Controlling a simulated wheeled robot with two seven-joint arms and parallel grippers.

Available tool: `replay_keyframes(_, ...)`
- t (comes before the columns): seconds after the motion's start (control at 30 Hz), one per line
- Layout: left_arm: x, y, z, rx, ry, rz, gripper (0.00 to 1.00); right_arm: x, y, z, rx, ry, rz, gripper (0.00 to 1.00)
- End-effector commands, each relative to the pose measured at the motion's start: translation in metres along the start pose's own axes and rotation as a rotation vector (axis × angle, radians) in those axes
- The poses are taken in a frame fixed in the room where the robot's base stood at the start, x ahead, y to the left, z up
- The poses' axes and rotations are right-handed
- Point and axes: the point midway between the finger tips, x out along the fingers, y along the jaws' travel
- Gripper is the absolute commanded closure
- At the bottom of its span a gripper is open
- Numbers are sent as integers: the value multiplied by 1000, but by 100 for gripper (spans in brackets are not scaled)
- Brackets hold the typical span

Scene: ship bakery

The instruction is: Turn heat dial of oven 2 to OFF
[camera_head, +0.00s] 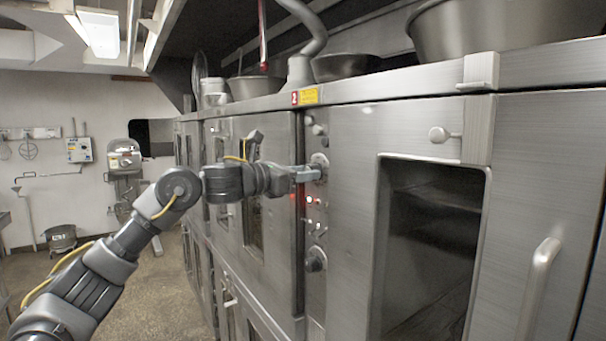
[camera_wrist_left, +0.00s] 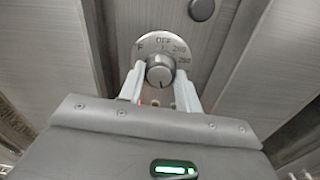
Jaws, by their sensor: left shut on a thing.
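The heat dial (camera_wrist_left: 160,72) is a round metal knob on a pale scale plate (camera_wrist_left: 143,45) in the left wrist view. OFF is printed at the top of the plate, with numbers to its right. The knob's dark mark appears low on its face, away from OFF. My left gripper (camera_wrist_left: 160,76) has its two fingers on either side of the knob and is shut on it. In the head view my left gripper (camera_head: 312,174) reaches the upper part of the oven's narrow control panel (camera_head: 316,275). The fingers partly hide the dial there. My right gripper is not in view.
Red lights (camera_head: 309,200) glow just below the dial, and another knob (camera_head: 315,262) sits lower on the panel. To the right is an oven opening (camera_head: 432,215) with a protruding handle (camera_head: 540,280). Large bowls (camera_head: 500,35) stand on top.

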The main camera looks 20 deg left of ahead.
Motion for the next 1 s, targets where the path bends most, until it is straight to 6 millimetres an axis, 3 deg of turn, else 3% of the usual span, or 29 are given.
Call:
replay_keyframes(0.37, 0, 1, 2, -179, 5, 1, 89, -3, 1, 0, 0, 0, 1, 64)
replay_keyframes(1.0, 0, 2, 3, -781, 28, -2, 89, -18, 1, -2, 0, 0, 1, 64)
